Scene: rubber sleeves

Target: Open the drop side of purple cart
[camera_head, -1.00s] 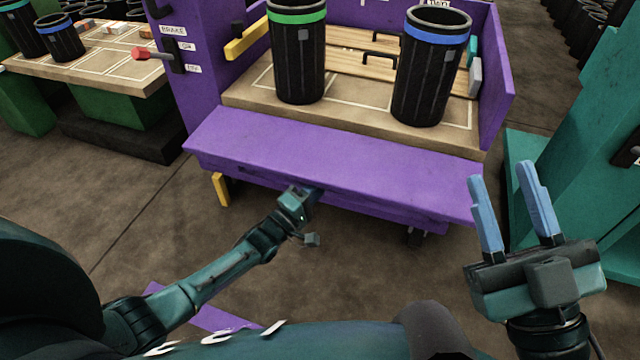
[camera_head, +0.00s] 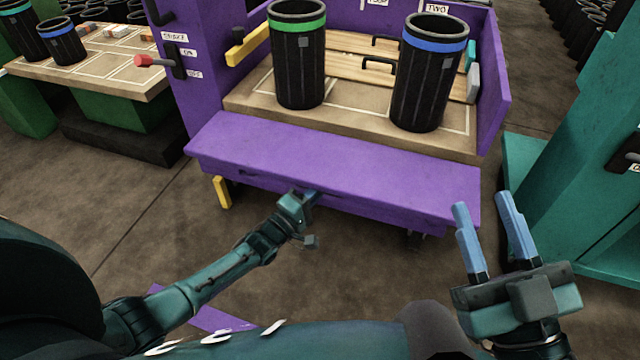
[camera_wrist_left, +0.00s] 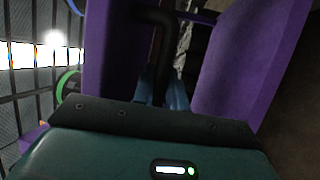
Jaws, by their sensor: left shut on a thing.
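The purple cart (camera_head: 195,95) stands ahead of me. Its purple drop side (camera_head: 335,165) is folded down and outward at the front, so the wooden deck is open to me. My left gripper (camera_head: 312,198) is at the lower front edge of the drop side, its fingertips hidden under it. In the left wrist view its blue fingers (camera_wrist_left: 168,95) are shut at a dark bar-like handle (camera_wrist_left: 155,45) between purple surfaces. My right gripper (camera_head: 482,228) is open and empty, to the right of the drop side above the floor.
Two black ribbed bins stand on the cart deck, one with a green band (camera_head: 298,60) and one with a blue band (camera_head: 430,75). A teal structure (camera_head: 590,180) is close on the right. A wooden-topped table (camera_head: 90,65) is at the left.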

